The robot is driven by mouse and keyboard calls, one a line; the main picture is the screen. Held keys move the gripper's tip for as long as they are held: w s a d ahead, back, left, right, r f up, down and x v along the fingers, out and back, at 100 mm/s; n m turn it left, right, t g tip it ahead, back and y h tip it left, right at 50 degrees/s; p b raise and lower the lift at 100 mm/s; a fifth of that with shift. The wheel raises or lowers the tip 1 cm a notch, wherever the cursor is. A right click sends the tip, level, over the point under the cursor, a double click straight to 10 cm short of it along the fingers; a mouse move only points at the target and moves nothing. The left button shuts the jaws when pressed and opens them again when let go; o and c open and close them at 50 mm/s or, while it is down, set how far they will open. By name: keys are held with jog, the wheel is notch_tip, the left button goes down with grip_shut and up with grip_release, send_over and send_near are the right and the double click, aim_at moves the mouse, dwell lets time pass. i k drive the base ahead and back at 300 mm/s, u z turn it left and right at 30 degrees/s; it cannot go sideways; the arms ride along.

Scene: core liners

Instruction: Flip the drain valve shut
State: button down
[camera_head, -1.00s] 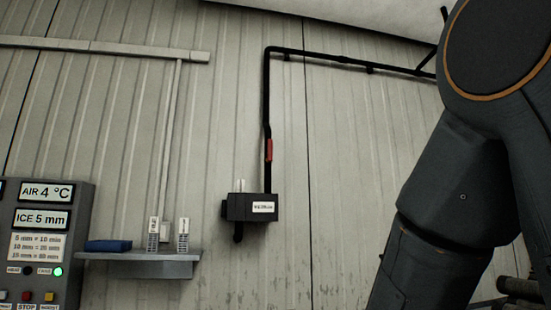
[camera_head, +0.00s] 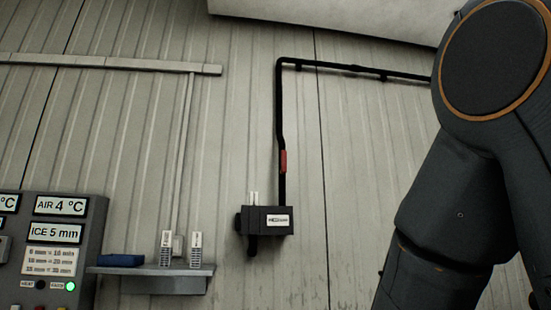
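A black pipe (camera_head: 279,110) runs down the corrugated wall to a black box (camera_head: 268,221) with a white label. A red part (camera_head: 283,161), which looks like a valve lever, lies upright along the pipe a little above the box. I cannot tell for sure that it is the drain valve. A short black spout (camera_head: 252,246) hangs under the box's left side. My dark arm fills the right side of the view, apart from the red part in the picture. My gripper is out of view.
A grey shelf (camera_head: 150,270) left of the box holds a blue item (camera_head: 121,260) and two small white labelled items. A control panel (camera_head: 55,250) reads AIR 4 °C and ICE 5 mm, with a green light lit. Bare wall lies between the box and my arm.

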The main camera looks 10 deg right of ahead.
aim_at(284, 153)
jog(key=k, duration=1.2)
jog(key=u, duration=0.8)
jog(key=i, duration=0.7)
jog(key=u, duration=0.4)
jog(key=i, duration=0.75)
jog(key=z, duration=0.8)
jog(key=i, duration=0.55)
jog(key=z, duration=0.5)
